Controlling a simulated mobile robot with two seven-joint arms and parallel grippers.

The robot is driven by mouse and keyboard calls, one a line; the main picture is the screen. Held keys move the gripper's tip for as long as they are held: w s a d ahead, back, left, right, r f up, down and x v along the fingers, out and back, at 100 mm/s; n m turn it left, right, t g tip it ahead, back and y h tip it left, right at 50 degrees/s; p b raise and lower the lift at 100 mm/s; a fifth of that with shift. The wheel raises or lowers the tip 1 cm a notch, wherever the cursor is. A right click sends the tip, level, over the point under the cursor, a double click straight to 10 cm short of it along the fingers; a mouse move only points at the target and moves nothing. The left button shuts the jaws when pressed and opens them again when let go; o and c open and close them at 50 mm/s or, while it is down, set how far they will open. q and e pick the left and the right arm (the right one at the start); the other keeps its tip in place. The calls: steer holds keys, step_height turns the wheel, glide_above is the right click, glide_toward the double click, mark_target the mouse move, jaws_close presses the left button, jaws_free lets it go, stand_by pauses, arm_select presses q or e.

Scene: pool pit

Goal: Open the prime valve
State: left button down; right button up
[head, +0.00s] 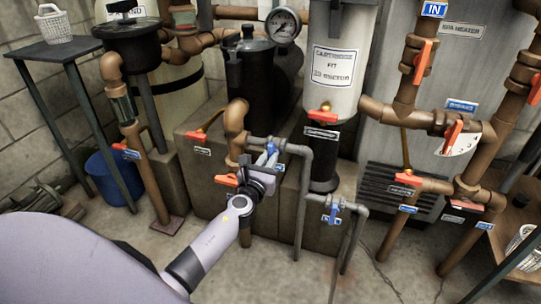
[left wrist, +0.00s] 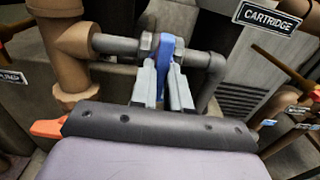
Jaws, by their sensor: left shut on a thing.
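A blue valve handle (head: 271,148) sits on a thin grey horizontal pipe in the middle of the head view. In the left wrist view the blue handle (left wrist: 167,62) stands upright between my two grey fingers. My left gripper (head: 268,162) is shut on this handle, and it also shows in the left wrist view (left wrist: 162,84). The fingers and wrist hide part of the handle and valve body. A small blue label beside it is too small to read. My right gripper is not in view.
Another blue-handled valve (head: 331,214) is on a lower grey pipe to the right. A brown pipe elbow (head: 236,118) and an orange-red handle (head: 226,180) are close to my left gripper. A cartridge filter (head: 338,65) stands behind. Open floor lies in front.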

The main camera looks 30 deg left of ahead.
arm_select(q)
steer(key=n+b, duration=0.2)
steer(key=n, duration=1.6)
steer(key=shift+n, duration=0.3)
steer(key=c, duration=1)
jaws_free()
steer(key=shift+s, duration=0.1)
